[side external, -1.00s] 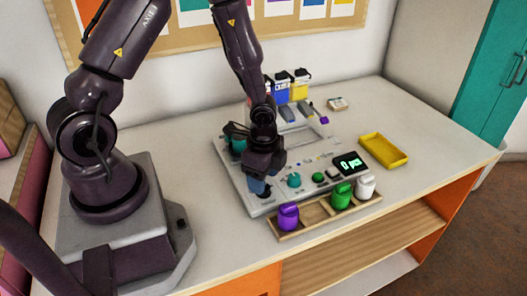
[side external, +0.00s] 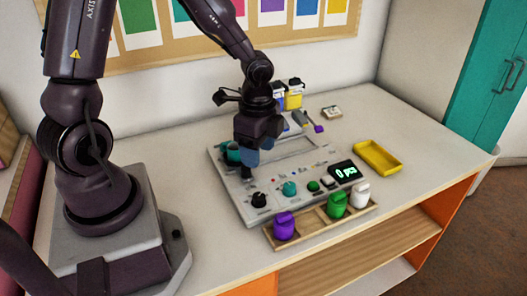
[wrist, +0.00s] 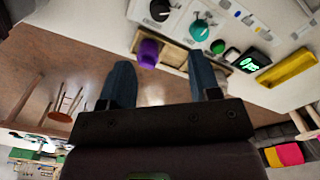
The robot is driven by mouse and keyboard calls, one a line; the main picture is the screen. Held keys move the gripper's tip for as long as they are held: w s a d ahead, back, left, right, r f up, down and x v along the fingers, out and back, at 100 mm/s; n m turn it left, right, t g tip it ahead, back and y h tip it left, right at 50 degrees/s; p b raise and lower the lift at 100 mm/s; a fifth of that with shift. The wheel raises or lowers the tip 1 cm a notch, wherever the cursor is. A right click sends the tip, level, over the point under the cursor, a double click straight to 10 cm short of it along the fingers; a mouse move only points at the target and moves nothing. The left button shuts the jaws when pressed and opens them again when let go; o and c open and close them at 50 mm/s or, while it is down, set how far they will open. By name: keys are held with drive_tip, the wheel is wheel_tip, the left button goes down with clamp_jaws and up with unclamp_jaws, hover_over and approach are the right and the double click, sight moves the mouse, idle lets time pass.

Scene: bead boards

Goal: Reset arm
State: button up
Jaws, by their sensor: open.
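My gripper (side external: 255,157) is open and empty, with blue-grey fingertips, held above the back left part of a light grey control panel (side external: 237,203). In the wrist view my gripper (wrist: 163,85) shows its two fingers spread apart with nothing between them. The panel carries a black knob (side external: 258,200), a teal knob (side external: 289,188), a green button (side external: 313,185) and a display (side external: 343,171) reading 0 pcs. A teal cup-like part (side external: 232,152) sits at its back left, partly hidden by my gripper.
A wooden tray (side external: 309,226) in front of the panel holds a purple jar (side external: 284,226), a green jar (side external: 337,205) and a white jar (side external: 361,195). A yellow tray (side external: 378,156) lies at the right. Blue and yellow containers (side external: 293,98) stand behind. The table's right side is clear.

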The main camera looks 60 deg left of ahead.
drive_tip(key=s+d+r+n+t, duration=0.1)
drive_tip(key=s+r+n+t, duration=0.1)
drive_tip(key=s+r+n, duration=0.3)
drive_tip(key=s+d+r+n+t, duration=0.2)
drive_tip(key=s+r+n, duration=0.3)
drive_tip(key=r, duration=0.9)
drive_tip(key=shift+n+t, duration=0.3)
drive_tip(key=shift+t, duration=0.5)
